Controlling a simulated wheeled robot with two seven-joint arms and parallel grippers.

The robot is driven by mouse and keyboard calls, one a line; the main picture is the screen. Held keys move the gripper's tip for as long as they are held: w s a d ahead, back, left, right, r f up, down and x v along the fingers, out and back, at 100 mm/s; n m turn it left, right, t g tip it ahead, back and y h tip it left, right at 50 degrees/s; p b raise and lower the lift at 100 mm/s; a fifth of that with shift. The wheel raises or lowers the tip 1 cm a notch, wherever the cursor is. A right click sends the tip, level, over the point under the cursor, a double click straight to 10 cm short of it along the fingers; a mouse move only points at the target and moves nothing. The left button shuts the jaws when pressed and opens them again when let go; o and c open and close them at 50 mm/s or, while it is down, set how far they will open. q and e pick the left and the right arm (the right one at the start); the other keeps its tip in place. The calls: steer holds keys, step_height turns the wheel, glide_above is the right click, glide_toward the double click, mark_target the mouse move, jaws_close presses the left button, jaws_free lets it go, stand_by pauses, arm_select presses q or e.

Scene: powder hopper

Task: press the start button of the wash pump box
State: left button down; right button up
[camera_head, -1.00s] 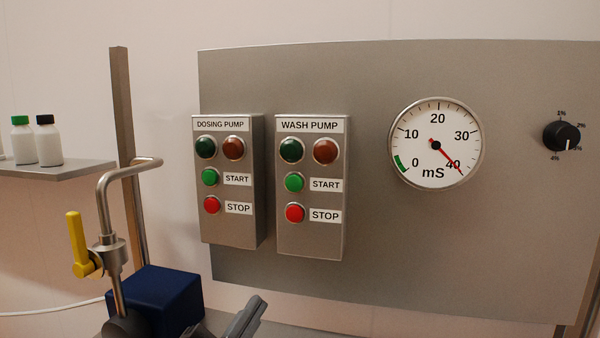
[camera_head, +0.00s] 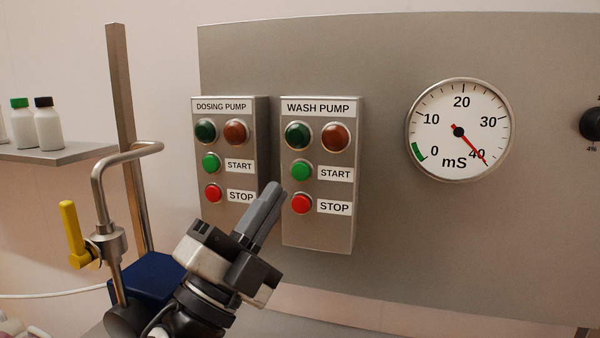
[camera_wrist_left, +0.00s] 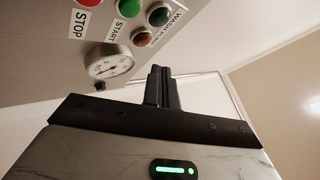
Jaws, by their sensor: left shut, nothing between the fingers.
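The wash pump box (camera_head: 322,228) is mounted on the grey panel, right of the dosing pump box. Its green start button (camera_head: 301,170) sits above its red stop button (camera_head: 301,203), with dark green and dark orange lamps on top. My left gripper (camera_head: 272,190) is shut and empty, its fingertips just left of and below the start button in the head view, apart from it as far as I can tell. In the left wrist view the start button (camera_wrist_left: 128,7) is at the top, and the shut fingers (camera_wrist_left: 161,72) point up below and right of it. My right gripper is not in view.
The dosing pump box (camera_head: 215,203) is close on the left, partly behind my gripper. A bent pipe with a yellow valve handle (camera_head: 74,233) and a blue block (camera_head: 148,280) stand lower left. The panel is clear between the wash pump box and the gauge (camera_head: 459,150).

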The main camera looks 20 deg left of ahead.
mark_target(301, 171)
arm_select(q)
steer(key=w+b, duration=0.1)
steer(key=w, duration=0.6)
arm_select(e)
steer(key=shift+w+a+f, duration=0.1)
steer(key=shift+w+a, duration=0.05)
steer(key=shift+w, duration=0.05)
arm_select(q)
steer(key=shift+w+d, duration=0.1)
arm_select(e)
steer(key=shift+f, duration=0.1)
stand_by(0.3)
arm_select(q)
steer(key=shift+w, duration=0.15)
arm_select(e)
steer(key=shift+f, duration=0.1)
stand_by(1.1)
arm_select(q)
steer(key=shift+w+b, duration=0.3)
steer(key=shift+b, duration=0.05)
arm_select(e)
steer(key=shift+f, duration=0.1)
arm_select(q)
steer(key=shift+w, duration=0.35)
stand_by(0.5)
steer(key=shift+s, duration=0.75)
